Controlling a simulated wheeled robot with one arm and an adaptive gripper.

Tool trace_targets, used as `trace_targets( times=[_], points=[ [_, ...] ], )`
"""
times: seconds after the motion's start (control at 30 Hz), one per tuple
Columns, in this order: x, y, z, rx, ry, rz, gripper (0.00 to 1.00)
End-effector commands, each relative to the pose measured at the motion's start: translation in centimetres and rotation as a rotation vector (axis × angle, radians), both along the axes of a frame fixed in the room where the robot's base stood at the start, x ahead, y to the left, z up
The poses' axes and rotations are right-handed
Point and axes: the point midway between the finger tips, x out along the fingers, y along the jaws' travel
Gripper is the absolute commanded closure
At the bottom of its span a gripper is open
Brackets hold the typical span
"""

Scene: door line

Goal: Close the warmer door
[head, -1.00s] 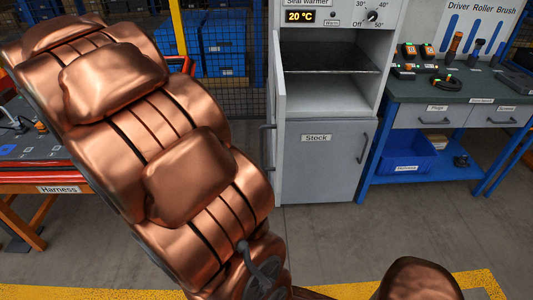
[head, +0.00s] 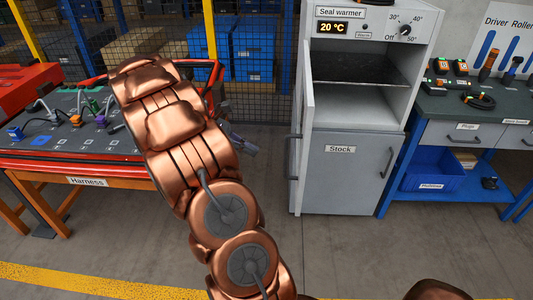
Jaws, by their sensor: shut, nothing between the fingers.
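The seal warmer (head: 385,22) is a grey-white cabinet right of centre in the head view, with its dark shelf and inside in plain sight. Its pale door (head: 307,85) stands open at the left side of the opening and is seen nearly edge-on. A dark handle (head: 292,165) shows on the door's left side. My gripper (head: 241,143) is a small grey shape left of the door, partly hidden behind my copper arm. It is shut and empty, with a gap between it and the door.
A grey Stock cupboard (head: 350,180) is below the warmer opening. The orange harness table (head: 120,178) is at left, behind my arm. A blue workbench (head: 455,105) with tools stands at right. Mesh fencing (head: 272,50) is behind. The floor in front is clear.

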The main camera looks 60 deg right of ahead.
Motion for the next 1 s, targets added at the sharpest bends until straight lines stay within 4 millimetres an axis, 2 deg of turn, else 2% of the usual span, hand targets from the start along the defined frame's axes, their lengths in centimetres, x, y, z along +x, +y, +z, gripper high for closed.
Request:
trace_targets(
  times=[0.17, 0.57, 0.8, 1.0],
  points=[
    [-2.0, -0.7, -0.8, 0.001, 0.003, -0.003, 1.0],
    [-7.4, -2.8, -4.2, 0.004, 0.003, -0.003, 1.0],
    [-10.1, -4.0, -4.3, 0.002, 0.0, -0.003, 1.0],
    [-11.0, -4.4, -4.4, 0.001, 0.001, -0.002, 1.0]
  ],
)
